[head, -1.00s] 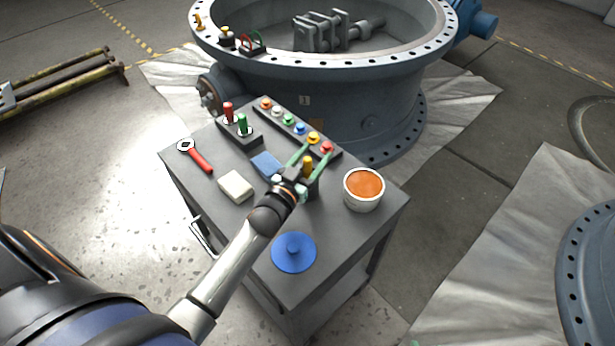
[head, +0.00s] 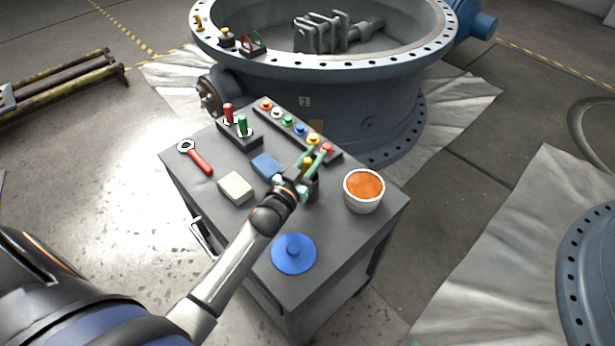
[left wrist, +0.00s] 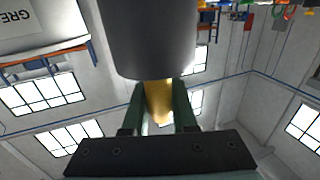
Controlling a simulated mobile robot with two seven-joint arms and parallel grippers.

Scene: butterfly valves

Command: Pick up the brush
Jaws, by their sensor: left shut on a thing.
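The brush shows as a yellow handle (head: 307,161) standing in a dark cup (head: 314,188) near the middle of the trolley top. My left gripper (head: 313,160) has its green fingers shut on the yellow handle. In the left wrist view the handle (left wrist: 157,101) sits between the two fingers, next to the mouth of the dark cup (left wrist: 148,40). The bristle end is hidden, apparently inside the cup. My right gripper is not in view.
A white tub of orange grease (head: 364,189) stands right of the cup. A blue disc with a knob (head: 294,253) lies in front. A blue block (head: 266,166), a cream block (head: 236,187) and a red wrench (head: 199,159) lie left. A strip of coloured knobs (head: 295,129) is behind.

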